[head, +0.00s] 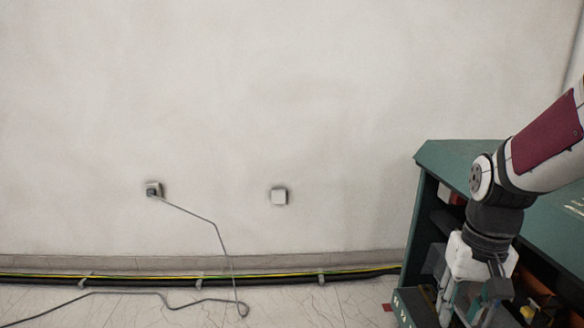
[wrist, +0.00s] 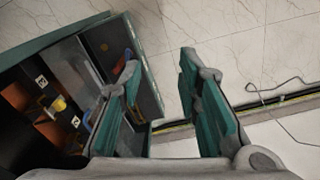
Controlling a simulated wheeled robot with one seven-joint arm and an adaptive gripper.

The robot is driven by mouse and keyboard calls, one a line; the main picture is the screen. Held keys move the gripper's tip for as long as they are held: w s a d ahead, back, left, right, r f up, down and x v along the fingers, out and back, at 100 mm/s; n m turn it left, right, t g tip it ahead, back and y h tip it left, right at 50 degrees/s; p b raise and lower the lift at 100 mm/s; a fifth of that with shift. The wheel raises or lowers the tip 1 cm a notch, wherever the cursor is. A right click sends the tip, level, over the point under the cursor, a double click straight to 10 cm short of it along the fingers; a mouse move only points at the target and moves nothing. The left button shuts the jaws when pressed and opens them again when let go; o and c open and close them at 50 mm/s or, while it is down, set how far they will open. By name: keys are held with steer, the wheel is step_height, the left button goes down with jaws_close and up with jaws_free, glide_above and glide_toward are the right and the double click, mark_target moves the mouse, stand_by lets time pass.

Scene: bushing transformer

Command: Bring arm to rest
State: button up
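My arm reaches down from the right edge in the head view, bent at a dark joint, with its wrist pointing at the floor. My gripper (head: 474,304) hangs in front of the green-topped cabinet (head: 455,152), its tips close to the bottom edge of the picture. In the wrist view my gripper (wrist: 159,60) is open, its two green-padded fingers wide apart. Only floor shows between the fingertips, and nothing is held. In the wrist view the cabinet (wrist: 85,35) lies to the left of the fingers; I cannot tell how close they are to it.
The cabinet's open shelves hold small orange and yellow parts. A plugged grey cable (head: 217,235) runs from a wall socket (head: 153,189) onto the tiled floor. A white wall box (head: 279,196) is to its right. Dark and yellow-green cables (head: 150,280) run along the wall base.

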steer(key=s+a+r+n, duration=0.1)
steer(key=s+a+r, duration=0.2)
steer(key=s, duration=0.4)
steer(key=s+a+r+n, duration=0.1)
steer(key=s+a+r, duration=0.25)
steer(key=s, duration=0.45)
steer(key=s+a+r+n, duration=0.1)
steer(key=s+a+r, duration=0.1)
steer(key=s+a, duration=0.35)
step_height(320, 180, up, 26)
steer(key=s+d+t+p, duration=0.1)
steer(key=t+p, duration=0.3)
steer(key=p, duration=2.1)
steer(key=shift+s+d, duration=0.2)
steer(key=shift+d, duration=0.35)
